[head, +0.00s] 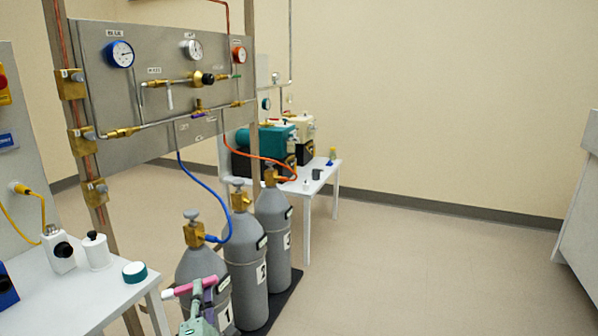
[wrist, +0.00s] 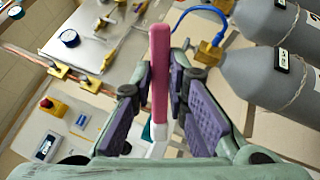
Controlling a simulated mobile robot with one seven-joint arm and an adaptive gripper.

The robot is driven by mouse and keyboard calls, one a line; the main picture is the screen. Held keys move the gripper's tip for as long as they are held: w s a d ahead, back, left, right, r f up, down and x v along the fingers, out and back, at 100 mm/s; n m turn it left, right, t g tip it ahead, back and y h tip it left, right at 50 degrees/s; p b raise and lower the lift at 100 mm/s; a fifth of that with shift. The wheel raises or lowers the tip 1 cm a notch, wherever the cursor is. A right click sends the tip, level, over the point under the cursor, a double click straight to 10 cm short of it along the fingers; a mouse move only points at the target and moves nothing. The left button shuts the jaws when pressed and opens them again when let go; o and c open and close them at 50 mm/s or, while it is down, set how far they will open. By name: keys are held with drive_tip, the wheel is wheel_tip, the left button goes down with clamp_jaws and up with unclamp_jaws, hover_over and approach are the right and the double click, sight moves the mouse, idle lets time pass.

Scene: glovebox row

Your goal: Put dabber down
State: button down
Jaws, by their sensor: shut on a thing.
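The dabber (head: 207,283) has a pink shaft with a white end, and it lies roughly level in the head view at the bottom centre-left. In the wrist view the dabber (wrist: 159,75) runs up the middle, between purple finger pads. My gripper (head: 196,294) is shut on it; it also shows in the wrist view (wrist: 158,108). In the head view the gripper is in front of the nearest gas cylinder and right of the white table (head: 85,300). The held dabber is clear of the table.
Grey gas cylinders (head: 243,262) stand close behind my gripper, below a gauge panel (head: 150,90). Floor at right is clear.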

drive_tip(key=s+d+f, duration=0.2)
drive_tip(key=d+f, duration=1)
drive_tip(key=d, duration=0.3)
drive_tip(key=s+d+f+y, duration=0.1)
drive_tip(key=s+d+f, duration=0.1)
drive_tip(key=d+f, duration=1)
drive_tip(key=d, duration=0.2)
drive_tip(key=shift+s+d+n+y, duration=0.15)
drive_tip(key=shift+d+n+y, duration=0.15)
drive_tip(key=shift+d, duration=0.1)
drive_tip(key=s+a+f+m+h+b, duration=0.2)
drive_tip(key=a+f+h, duration=0.4)
drive_tip(key=f, duration=0.5)
drive_tip(key=shift+a+m+t, duration=0.4)
drive_tip(key=shift+a+m, duration=0.2)
drive_tip(key=shift+s, duration=0.2)
